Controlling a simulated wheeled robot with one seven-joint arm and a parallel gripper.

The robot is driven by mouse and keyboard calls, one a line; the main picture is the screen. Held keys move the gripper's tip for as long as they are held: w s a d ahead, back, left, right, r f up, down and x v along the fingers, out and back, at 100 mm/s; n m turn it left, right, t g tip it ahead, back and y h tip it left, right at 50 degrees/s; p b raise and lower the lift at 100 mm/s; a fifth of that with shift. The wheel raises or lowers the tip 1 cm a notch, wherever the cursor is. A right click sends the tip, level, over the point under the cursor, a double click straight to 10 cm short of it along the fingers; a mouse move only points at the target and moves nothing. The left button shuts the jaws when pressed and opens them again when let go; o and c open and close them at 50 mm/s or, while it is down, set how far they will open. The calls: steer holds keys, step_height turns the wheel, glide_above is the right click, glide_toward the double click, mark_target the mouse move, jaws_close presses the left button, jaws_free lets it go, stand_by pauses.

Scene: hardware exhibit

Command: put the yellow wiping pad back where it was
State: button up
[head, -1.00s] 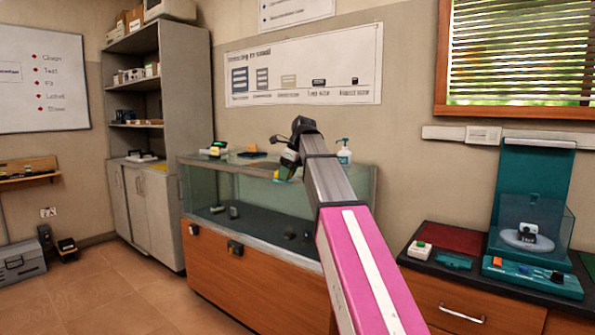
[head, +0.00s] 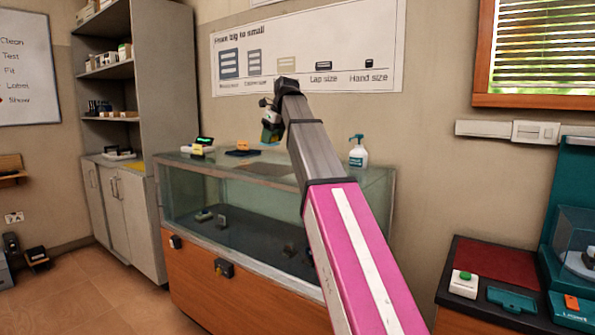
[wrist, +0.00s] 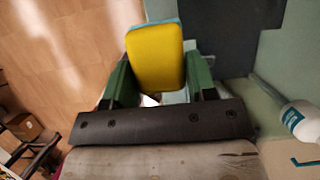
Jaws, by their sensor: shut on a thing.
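The yellow wiping pad (wrist: 157,58) is between the two green fingers of my gripper (wrist: 157,85) in the wrist view, with a light blue edge along its far side. My gripper is shut on it. In the head view my gripper (head: 271,128) is raised above the glass display case (head: 250,185), near its back left part. The pad is small and hard to make out there. A yellow patch (head: 137,166) lies on the low grey cabinet to the left; I cannot tell what it is.
On the case top stand a small device with a green display (head: 203,145), a dark tray (head: 243,152), a flat dark patch (head: 268,169) and a pump bottle (head: 358,152). The bottle (wrist: 300,120) is close on the right in the wrist view. A dark counter (head: 455,312) stands at right.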

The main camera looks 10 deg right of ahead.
steer(key=d+f, duration=0.2)
steer(key=d, duration=0.1)
steer(key=d+f, duration=0.2)
steer(key=d, duration=0.2)
steer(key=d+f, duration=0.3)
steer(key=d, duration=0.1)
steer(key=shift+w+d, duration=0.2)
steer(key=shift+w, duration=0.2)
steer(key=shift+d+f, duration=0.1)
steer(key=shift+f, duration=1.9)
steer(key=o, duration=0.9)
steer(key=shift+f, duration=0.1)
steer(key=v, duration=1.2)
